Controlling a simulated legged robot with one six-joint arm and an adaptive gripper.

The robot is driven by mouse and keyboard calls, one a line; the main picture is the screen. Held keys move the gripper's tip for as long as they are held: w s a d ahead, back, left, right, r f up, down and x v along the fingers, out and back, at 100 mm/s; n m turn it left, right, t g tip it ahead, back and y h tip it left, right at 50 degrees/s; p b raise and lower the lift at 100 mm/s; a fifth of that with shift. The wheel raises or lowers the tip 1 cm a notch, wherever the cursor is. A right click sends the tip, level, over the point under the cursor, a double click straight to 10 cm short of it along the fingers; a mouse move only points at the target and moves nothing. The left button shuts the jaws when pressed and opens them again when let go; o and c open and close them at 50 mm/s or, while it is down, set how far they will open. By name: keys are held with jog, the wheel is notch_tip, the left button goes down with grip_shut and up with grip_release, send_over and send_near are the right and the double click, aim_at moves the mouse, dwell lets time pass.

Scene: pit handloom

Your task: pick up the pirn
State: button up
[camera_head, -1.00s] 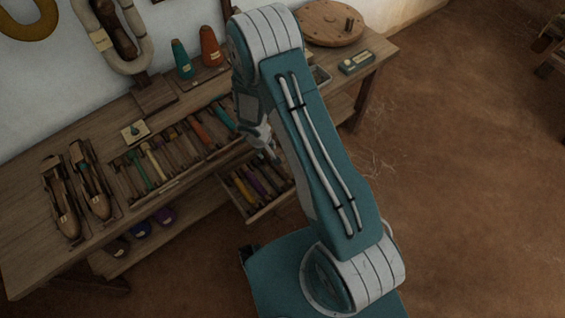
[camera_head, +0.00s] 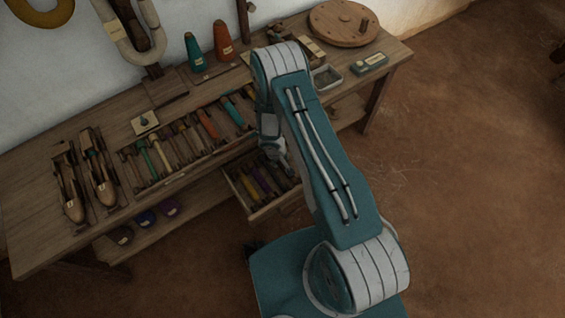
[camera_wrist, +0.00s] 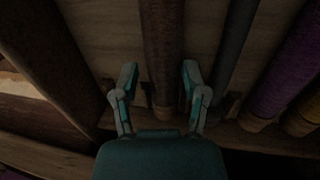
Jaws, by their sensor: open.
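My gripper (camera_wrist: 160,74) is open and empty in the wrist view. Its two fingers straddle the lower part of a dark brown pirn (camera_wrist: 162,32), which runs away from me between them; I cannot tell whether they touch it. A dark slim rod (camera_wrist: 234,42) and a purple pirn (camera_wrist: 285,66) lie to the right. In the head view my gripper (camera_head: 284,166) is at the open drawer (camera_head: 263,213) under the bench, where several pirns lie side by side. My arm hides the drawer's right part.
The bench (camera_head: 40,180) holds a rack of coloured pirns (camera_head: 160,158), two wooden shuttles (camera_head: 103,180), two cones (camera_head: 223,42) and a round wooden disc (camera_head: 343,22). Several dark spools sit on the lower shelf (camera_head: 190,195). The floor at right (camera_head: 470,190) is clear.

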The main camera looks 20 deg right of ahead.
jog(key=shift+a+f, duration=0.3)
jog(key=shift+a, duration=0.1)
jog(key=shift+d, duration=0.2)
jog(key=c, duration=0.8)
jog(key=shift+d, duration=0.15)
jog(key=shift+r, duration=0.1)
